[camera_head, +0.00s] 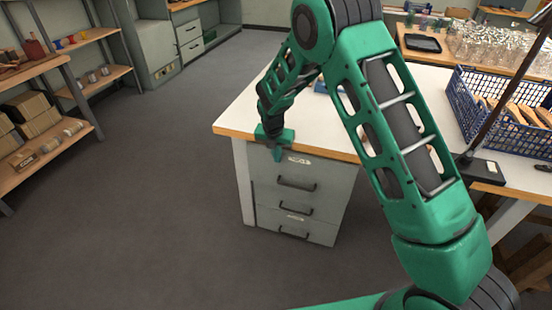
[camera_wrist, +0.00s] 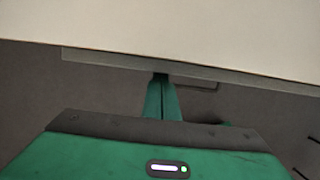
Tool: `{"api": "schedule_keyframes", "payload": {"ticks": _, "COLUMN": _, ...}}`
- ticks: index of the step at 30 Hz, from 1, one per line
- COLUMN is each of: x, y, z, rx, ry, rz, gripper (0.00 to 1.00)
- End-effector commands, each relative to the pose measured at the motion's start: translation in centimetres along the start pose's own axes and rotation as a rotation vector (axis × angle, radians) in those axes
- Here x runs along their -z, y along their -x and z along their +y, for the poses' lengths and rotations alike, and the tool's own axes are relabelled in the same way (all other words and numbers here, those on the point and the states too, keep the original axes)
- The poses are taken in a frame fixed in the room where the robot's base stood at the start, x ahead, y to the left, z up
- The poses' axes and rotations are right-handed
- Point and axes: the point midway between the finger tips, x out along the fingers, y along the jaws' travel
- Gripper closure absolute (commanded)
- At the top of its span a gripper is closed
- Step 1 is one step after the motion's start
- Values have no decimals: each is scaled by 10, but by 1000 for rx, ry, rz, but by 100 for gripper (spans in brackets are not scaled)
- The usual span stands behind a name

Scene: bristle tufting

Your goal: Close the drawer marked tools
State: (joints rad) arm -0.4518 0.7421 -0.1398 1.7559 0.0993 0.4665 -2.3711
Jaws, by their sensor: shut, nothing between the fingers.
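A grey drawer unit (camera_head: 265,200) stands under the white workbench, with three dark-handled drawer fronts. The top drawer (camera_head: 325,178) has a pale label (camera_head: 298,160) just under the bench edge; the writing on the labels is too small to read. My gripper (camera_head: 278,156) is shut and empty, pointing down at the upper left of the top drawer front. In the wrist view, the closed fingertips (camera_wrist: 161,77) are at a thin grey edge (camera_wrist: 100,59) below the bench top. I cannot tell whether they touch it, or whether a drawer stands slightly out.
The white bench top (camera_head: 245,110) with its wooden edge overhangs close above the gripper. A blue crate (camera_head: 490,125) and a dark stand foot (camera_head: 482,172) are on the right. Shelves (camera_head: 75,100) stand at the left. The floor (camera_head: 150,200) before the drawers is clear.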

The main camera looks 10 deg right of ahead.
Motion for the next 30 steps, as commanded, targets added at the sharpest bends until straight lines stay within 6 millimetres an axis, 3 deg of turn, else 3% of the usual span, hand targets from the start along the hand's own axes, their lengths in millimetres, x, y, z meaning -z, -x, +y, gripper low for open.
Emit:
{"api": "schedule_keyframes", "payload": {"ticks": 8, "x": 4, "y": 1, "z": 1, "rx": 0, "ry": 0, "rz": 0, "gripper": 100}}
{"api": "schedule_keyframes", "payload": {"ticks": 15, "x": 29, "y": 6, "z": 2, "rx": 3, "ry": -2, "rz": 2, "gripper": 100}}
{"api": "schedule_keyframes", "payload": {"ticks": 24, "x": 26, "y": 71, "z": 3, "rx": -2, "ry": -5, "rz": -2, "gripper": 100}}
{"api": "schedule_keyframes", "payload": {"ticks": 30, "x": 27, "y": 96, "z": 3, "rx": 1, "ry": -4, "rz": 0, "gripper": 100}}
